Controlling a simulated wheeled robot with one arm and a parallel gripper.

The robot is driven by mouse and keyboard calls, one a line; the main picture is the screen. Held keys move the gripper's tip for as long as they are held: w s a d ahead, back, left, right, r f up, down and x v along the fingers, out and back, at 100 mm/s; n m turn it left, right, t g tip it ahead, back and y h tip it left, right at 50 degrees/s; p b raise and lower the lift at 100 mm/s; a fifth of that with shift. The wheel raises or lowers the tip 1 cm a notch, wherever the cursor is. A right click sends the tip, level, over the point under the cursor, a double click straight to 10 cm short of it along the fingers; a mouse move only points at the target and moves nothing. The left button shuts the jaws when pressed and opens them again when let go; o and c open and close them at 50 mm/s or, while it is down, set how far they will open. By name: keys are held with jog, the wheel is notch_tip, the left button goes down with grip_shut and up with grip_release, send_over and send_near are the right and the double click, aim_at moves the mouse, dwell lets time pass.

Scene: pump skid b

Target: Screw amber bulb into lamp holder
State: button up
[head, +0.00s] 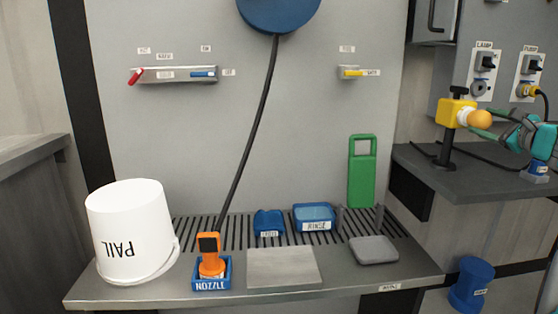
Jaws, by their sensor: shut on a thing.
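The amber bulb (480,118) is a round orange globe at the right side of the head view. It sits right against the right face of the yellow lamp holder (452,112), which stands on a black post on the grey side shelf. Whether its base is seated in the socket cannot be told, as the contact is hidden. My gripper (488,123), teal with green fingers, reaches in from the right. Its fingers are shut on the bulb, one above and one below.
Black cables lie on the side shelf (460,180). A white pail (130,230), nozzle box (211,272) and blue rinse tray (314,216) stand on the left bench.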

jog(key=shift+m+p, duration=1.1)
jog(key=shift+p, duration=0.55)
jog(key=shift+a, duration=0.1)
jog(key=shift+f+m, duration=0.1)
jog(key=shift+m, duration=0.7)
jog(key=o, duration=1)
jog(key=shift+c, duration=0.2)
jog(key=s, duration=0.6)
jog(key=shift+s+d, duration=0.2)
jog(key=shift+d, duration=0.2)
jog(key=shift+s, duration=0.65)
